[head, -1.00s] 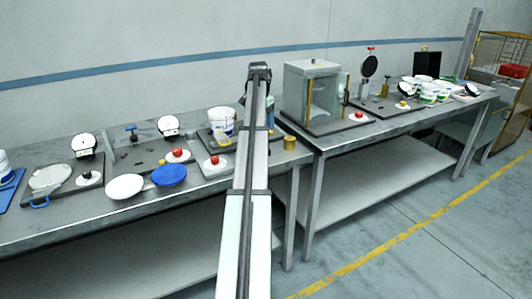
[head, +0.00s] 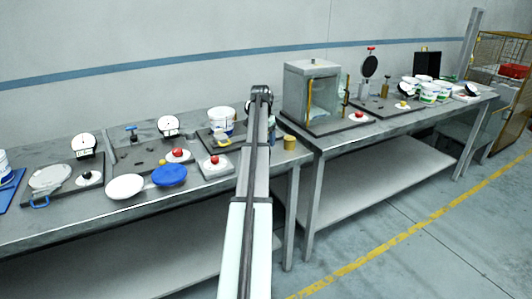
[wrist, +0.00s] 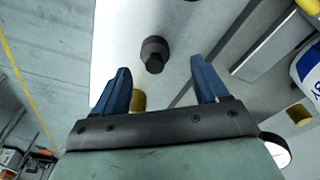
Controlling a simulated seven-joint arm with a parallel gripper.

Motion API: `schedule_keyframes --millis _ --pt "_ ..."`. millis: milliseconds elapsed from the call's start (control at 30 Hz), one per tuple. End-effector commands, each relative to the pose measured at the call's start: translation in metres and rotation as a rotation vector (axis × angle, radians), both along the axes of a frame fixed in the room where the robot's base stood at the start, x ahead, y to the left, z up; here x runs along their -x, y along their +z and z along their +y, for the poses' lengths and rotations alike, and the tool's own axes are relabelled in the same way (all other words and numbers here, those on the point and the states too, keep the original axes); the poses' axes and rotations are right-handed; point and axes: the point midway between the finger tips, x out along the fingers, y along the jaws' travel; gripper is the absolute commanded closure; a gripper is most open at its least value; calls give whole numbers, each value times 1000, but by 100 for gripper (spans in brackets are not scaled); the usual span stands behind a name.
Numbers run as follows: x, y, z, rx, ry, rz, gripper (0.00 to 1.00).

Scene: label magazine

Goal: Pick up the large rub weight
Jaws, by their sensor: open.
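My gripper (wrist: 161,68) is open in the wrist view, its two blue fingers apart and nothing held. A dark round weight with a knob (wrist: 153,52) stands just ahead of the gap on a pale surface. A brass cylinder (wrist: 138,100) shows between the fingers near the left one, partly hidden by the gripper body. Which of these is the large rub weight I cannot tell for sure. In the head view the brass cylinder (head: 290,143) stands near the table's front edge, right of my arm. The dark weight seems hidden behind my arm there; fingers cannot be made out.
A white bucket (head: 221,118) stands left of my arm; a labelled bucket shows in the wrist view (wrist: 308,72). A glass-sided cabinet (head: 311,68) stands on the right table. Dials, a white plate (head: 125,187) and a blue disc (head: 170,176) lie left. Floor lies beyond the front edge.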

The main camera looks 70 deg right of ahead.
Motion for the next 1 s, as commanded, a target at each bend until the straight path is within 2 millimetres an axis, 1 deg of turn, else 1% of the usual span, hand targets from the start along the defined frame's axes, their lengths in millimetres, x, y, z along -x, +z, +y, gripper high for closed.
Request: schedule_keyframes --millis 167,300,400,500,667,767,1000 --pt "5 -16 -1 -1 0 0 27" --pt "8 -35 -3 -2 0 1 27" --pt "8 -45 -5 0 0 0 27" --pt "8 -49 -5 0 0 0 27" --pt "8 -49 -6 1 0 0 27" --pt "8 -49 -6 1 0 0 34" --pt "8 -49 -6 0 0 0 57"
